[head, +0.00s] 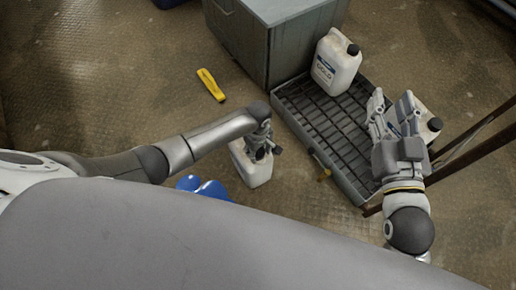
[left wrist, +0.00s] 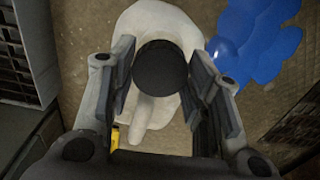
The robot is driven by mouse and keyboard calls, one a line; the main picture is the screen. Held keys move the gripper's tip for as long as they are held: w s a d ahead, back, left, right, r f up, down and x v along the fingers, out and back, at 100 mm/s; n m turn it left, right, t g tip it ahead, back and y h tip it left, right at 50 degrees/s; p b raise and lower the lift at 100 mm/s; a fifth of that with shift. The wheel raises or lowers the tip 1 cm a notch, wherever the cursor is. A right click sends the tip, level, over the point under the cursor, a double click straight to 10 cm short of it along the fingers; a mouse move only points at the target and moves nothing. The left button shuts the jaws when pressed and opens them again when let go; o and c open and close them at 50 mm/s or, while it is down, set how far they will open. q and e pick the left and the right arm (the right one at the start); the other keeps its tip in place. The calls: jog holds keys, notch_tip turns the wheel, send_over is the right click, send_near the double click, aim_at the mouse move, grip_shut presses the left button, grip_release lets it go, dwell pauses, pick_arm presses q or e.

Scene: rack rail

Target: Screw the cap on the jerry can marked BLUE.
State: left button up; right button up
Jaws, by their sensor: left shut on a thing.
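A white jerry can (head: 254,173) stands on the floor beside the grated tray, below my left gripper (head: 262,148). No marking on it is readable. In the left wrist view, a round black cap (left wrist: 160,67) sits between the fingers of my left gripper (left wrist: 163,85), over the top of the white can (left wrist: 150,17). The gripper is shut on the cap. I cannot tell whether the cap is seated on the neck. My right gripper (head: 393,106) is open and looks empty, above the right side of the tray.
A white can marked GOLD (head: 336,64), with a black cap, stands at the back of the grated tray (head: 318,122). Another capped can (head: 430,127) is partly hidden behind my right gripper. A grey cabinet (head: 240,35), yellow object (head: 210,84) and blue shape (head: 205,188) are nearby.

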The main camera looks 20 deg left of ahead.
pick_arm(q)
jog(key=shift+f, duration=0.15)
jog(key=shift+f, duration=0.2)
pick_arm(e)
jog(key=shift+f, duration=0.2)
dwell(0.4)
pick_arm(q)
jog(key=shift+f, duration=0.15)
pick_arm(e)
jog(key=shift+d+f, duration=0.1)
jog(key=shift+f, duration=0.2)
pick_arm(q)
jog(key=shift+f, duration=0.2)
pick_arm(e)
jog(key=shift+s+f+g, duration=0.1)
jog(key=shift+f+g, duration=0.15)
jog(key=shift+g, duration=0.05)
jog(key=shift+f, duration=0.1)
dwell(0.3)
